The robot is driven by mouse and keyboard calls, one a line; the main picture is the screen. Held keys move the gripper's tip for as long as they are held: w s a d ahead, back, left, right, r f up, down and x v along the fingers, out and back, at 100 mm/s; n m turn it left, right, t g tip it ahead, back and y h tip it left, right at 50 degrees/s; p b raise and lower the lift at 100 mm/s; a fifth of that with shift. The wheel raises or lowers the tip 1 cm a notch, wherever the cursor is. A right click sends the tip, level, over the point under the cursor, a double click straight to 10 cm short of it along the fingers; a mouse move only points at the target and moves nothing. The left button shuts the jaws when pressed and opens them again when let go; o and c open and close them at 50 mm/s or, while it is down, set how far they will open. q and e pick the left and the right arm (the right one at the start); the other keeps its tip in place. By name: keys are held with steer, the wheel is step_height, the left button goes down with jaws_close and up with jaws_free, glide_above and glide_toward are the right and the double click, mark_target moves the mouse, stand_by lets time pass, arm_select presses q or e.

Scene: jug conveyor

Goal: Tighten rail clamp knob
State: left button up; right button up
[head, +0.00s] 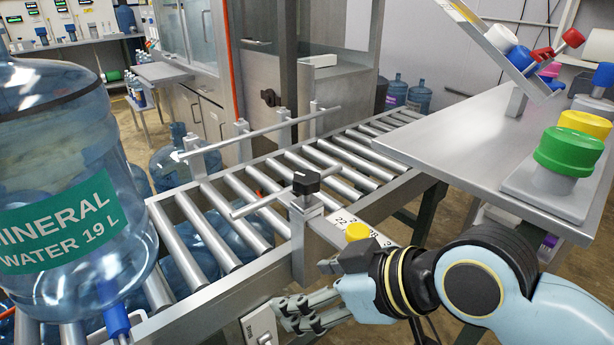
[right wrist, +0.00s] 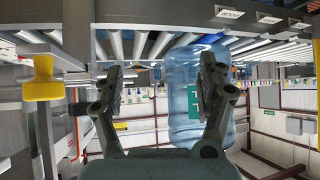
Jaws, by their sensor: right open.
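A black knob (head: 306,182) sits on top of a metal clamp block (head: 305,215) at the near side of the conveyor, by the near guide rail (head: 270,199). A yellow knob (head: 356,231) sits on a numbered bracket to its right; a yellow knob (right wrist: 42,85) also shows at the left of the right wrist view. My right gripper (head: 295,312) is low at the conveyor's near side, below the black knob and apart from it. In the right wrist view its fingers (right wrist: 166,75) are spread with nothing gripped. My left gripper is not in view.
A large water jug (head: 60,170) stands on the rollers at left; a jug also shows beyond the fingers in the right wrist view (right wrist: 185,105), which looks inverted. A grey control box (head: 260,325) is beside my right gripper. A steel table (head: 470,130) with coloured caps stands at right.

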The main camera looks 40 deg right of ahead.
steer(key=w+r+t, duration=0.2)
steer(key=w+t, duration=0.2)
steer(key=m+t+h, duration=0.4)
steer(key=m+h, duration=0.2)
steer(key=h, duration=0.2)
glide_toward(306, 177)
steer(key=p+x, duration=0.2)
steer(key=x, duration=0.8)
steer(key=shift+f, duration=0.1)
steer(key=shift+c, duration=0.4)
steer(key=c, duration=1.1)
steer(key=m+h+p, duration=0.1)
steer(key=p, duration=0.1)
steer(key=m+h+p, duration=0.1)
steer(key=h+p, duration=0.1)
steer(key=p, duration=0.1)
steer(key=shift+r+m+g, duration=0.3)
steer(key=shift+m+g, duration=0.1)
steer(key=shift+f+m+g+h+p, duration=0.15)
steer(key=shift+m+g+h+p, duration=0.3)
steer(key=shift+h+p, duration=0.3)
steer(key=shift+f, duration=0.15)
